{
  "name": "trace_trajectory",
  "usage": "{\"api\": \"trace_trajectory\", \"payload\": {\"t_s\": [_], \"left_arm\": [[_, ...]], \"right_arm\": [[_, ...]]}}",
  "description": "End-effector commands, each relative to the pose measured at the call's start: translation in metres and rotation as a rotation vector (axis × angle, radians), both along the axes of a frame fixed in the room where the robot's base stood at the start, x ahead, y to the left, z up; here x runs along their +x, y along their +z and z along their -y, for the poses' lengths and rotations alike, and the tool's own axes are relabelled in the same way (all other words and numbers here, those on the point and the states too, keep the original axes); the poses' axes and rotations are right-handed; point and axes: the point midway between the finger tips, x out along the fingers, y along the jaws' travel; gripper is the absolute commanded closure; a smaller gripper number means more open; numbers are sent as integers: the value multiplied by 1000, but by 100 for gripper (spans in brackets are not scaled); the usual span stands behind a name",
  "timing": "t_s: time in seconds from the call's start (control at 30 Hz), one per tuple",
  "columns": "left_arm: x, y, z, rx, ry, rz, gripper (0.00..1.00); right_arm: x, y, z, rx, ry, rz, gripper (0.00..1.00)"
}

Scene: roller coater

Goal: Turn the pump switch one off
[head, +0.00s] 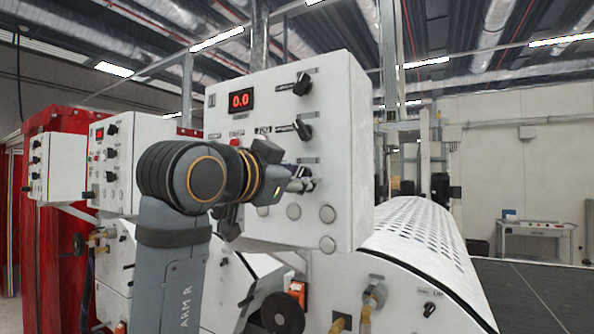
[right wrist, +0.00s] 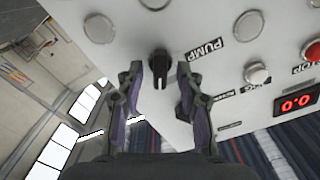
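A black rotary knob (right wrist: 159,66) with a PUMP label beside it sits on the white control panel (head: 345,110). My right gripper (right wrist: 158,78) is open, with one fingertip on each side of this knob and a visible gap to it on both sides. In the head view my right gripper (head: 299,180) is at the lower right of the panel face and hides most of the knob there. Two more black knobs, the upper (head: 302,84) and the middle (head: 304,129), are above it. My left gripper is in neither view.
A red display (head: 240,100) reads 0.0. A red button (right wrist: 313,51) and a white button (right wrist: 257,74) are on the same panel. A perforated roller (head: 425,240) lies below right. More white control boxes (head: 140,150) stand at left.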

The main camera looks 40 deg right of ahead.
Motion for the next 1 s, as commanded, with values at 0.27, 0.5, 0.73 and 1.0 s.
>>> {"api": "trace_trajectory", "payload": {"t_s": [0.27, 0.5, 0.73, 1.0], "left_arm": [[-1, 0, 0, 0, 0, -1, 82], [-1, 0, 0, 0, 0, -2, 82], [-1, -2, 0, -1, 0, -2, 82], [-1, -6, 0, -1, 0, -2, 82]], "right_arm": [[0, 0, 0, 0, 0, 0, 96], [0, 0, 0, 0, 0, -1, 100], [0, 0, 0, -12, 0, -40, 100], [1, 0, -1, -60, 0, -207, 100]]}}
